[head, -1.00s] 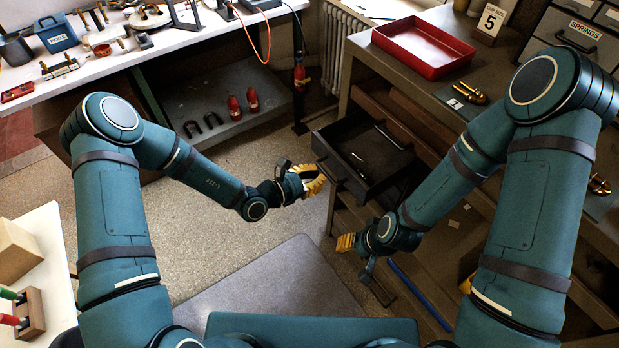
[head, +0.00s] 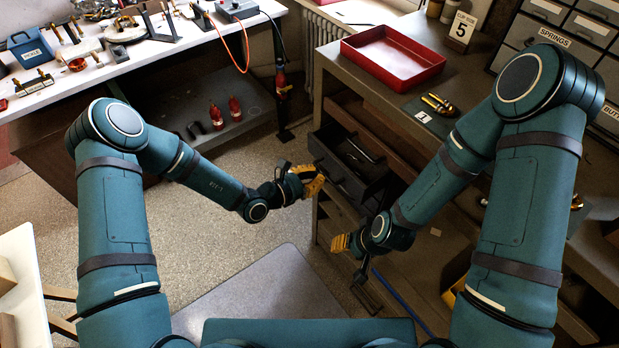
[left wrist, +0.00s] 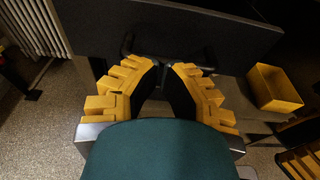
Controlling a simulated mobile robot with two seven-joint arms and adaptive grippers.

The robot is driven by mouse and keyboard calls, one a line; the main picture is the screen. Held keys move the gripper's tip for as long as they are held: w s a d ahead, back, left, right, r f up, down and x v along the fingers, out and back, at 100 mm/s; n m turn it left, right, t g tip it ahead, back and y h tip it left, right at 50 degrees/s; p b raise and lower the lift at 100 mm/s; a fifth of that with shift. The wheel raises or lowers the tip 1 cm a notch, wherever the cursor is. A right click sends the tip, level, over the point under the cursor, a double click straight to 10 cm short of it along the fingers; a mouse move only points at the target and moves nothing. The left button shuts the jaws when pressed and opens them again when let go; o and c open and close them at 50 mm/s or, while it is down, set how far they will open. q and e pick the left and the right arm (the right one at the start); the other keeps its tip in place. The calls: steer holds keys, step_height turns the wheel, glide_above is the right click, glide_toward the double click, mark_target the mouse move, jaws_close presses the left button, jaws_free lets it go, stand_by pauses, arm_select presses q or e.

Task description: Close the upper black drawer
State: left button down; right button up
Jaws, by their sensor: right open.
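The upper black drawer (head: 369,197) stands partly open, pulled out of the wooden bench on the right in the head view. A few small items lie inside it. My left gripper (head: 318,180) is at the drawer's front, by its handle. In the left wrist view the dark drawer front (left wrist: 230,35) fills the top, and the handle (left wrist: 128,47) lies just beyond the fingertips of my left gripper (left wrist: 162,68). Those fingers are apart with nothing held between them; whether they touch the handle is unclear. My right gripper (head: 340,243) is open and empty, below and in front of the drawer.
A red tray (head: 393,60) and a brass part (head: 437,103) lie on the bench top (head: 345,75). A white-topped workbench (head: 110,75) is at the back left. Floor between the benches is clear.

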mark_target(342, 159)
arm_select(q)
steer(key=x, duration=0.2)
steer(key=r+x, duration=0.1)
steer(key=x, duration=0.5)
steer(key=shift+w+d+r+b, duration=0.25)
steer(key=shift+d+r+b, duration=0.05)
steer(key=shift+b, duration=0.05)
steer(key=shift+w+d, duration=0.25)
steer(key=shift+d, duration=0.15)
steer(key=shift+r, duration=0.1)
steer(key=shift+w+r, duration=0.1)
